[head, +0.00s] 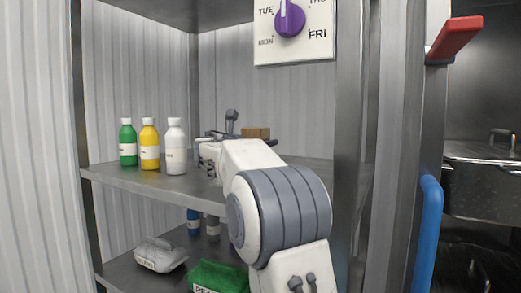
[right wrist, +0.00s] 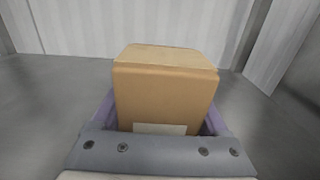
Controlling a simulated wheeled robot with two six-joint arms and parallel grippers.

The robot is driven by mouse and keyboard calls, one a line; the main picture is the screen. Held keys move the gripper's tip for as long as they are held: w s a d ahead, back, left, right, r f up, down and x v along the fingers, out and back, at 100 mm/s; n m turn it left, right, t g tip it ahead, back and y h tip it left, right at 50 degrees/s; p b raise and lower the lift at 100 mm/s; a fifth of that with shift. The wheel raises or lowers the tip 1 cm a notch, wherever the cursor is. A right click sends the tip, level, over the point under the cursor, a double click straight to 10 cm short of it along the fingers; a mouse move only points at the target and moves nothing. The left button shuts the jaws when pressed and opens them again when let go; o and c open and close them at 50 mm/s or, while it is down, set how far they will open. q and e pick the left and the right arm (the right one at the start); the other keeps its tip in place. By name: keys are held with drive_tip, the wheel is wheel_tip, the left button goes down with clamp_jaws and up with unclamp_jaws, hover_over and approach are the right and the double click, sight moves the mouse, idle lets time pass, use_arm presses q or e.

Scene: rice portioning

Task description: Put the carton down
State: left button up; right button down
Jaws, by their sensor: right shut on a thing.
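The brown carton (right wrist: 165,92) is between the purple fingers of my right gripper (right wrist: 161,112) in the right wrist view. The gripper is shut on it. A white label shows low on the carton's near face. In the head view a small part of the carton (head: 257,132) shows past my right arm, over the upper shelf (head: 130,176). My arm hides the carton's base there, so I cannot tell whether it touches the shelf. My left gripper is not in view.
Green (head: 128,145), yellow (head: 149,147) and white (head: 175,150) bottles stand on the upper shelf, left of my arm. A rack post (head: 349,130) stands at the right. Bare shelf surrounds the carton's sides.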

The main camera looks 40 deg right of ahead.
unclamp_jaws()
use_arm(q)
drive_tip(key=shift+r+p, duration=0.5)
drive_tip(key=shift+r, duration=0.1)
use_arm(e)
drive_tip(key=v, duration=1.2)
drive_tip(key=shift+a, duration=0.1)
